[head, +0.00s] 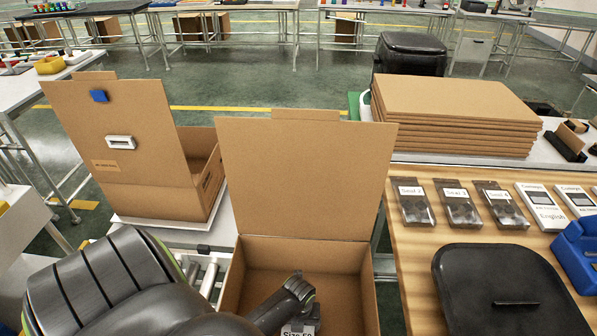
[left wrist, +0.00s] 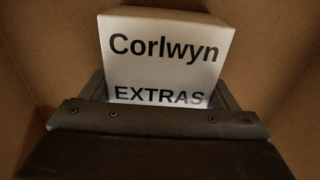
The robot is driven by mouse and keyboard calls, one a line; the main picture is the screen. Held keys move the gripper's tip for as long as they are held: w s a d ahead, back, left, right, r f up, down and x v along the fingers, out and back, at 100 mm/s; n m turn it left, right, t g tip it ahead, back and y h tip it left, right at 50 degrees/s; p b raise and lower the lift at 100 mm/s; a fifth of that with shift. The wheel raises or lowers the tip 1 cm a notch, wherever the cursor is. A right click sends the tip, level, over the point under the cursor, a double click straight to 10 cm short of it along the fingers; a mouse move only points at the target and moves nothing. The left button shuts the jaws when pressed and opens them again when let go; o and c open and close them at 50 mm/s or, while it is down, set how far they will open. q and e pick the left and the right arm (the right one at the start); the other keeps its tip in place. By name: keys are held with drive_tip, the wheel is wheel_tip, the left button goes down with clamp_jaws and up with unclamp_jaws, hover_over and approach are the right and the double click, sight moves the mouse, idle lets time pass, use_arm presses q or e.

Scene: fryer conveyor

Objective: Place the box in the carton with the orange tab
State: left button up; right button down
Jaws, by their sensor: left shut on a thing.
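A white box (left wrist: 170,50) printed "Corlwyn" and "EXTRAS" is held between the fingers of my left gripper (left wrist: 160,100) in the left wrist view. Brown cardboard walls surround it there. In the head view, my left gripper (head: 297,300) reaches into an open brown carton (head: 305,180) at the bottom middle, whose lid stands raised. No orange tab shows; this carton's front is out of frame. A second open carton (head: 130,135) at the left has a blue tab (head: 99,96) on its raised lid. My right gripper is not in view.
Flat cardboard (head: 455,110) is stacked behind. Conveyor rollers (head: 207,275) lie between the cartons.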

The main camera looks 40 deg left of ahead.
use_arm(q)
drive_tip(key=o, duration=0.7)
drive_tip(key=shift+f, duration=0.1)
drive_tip(key=o, duration=0.3)
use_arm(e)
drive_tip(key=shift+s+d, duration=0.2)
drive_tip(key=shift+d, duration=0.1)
use_arm(q)
drive_tip(key=shift+o, duration=0.2)
wheel_tip(320, 180, up, 11)
drive_tip(key=shift+r+p, duration=0.1)
drive_tip(key=shift+p, duration=0.95)
drive_tip(key=shift+r, duration=0.5)
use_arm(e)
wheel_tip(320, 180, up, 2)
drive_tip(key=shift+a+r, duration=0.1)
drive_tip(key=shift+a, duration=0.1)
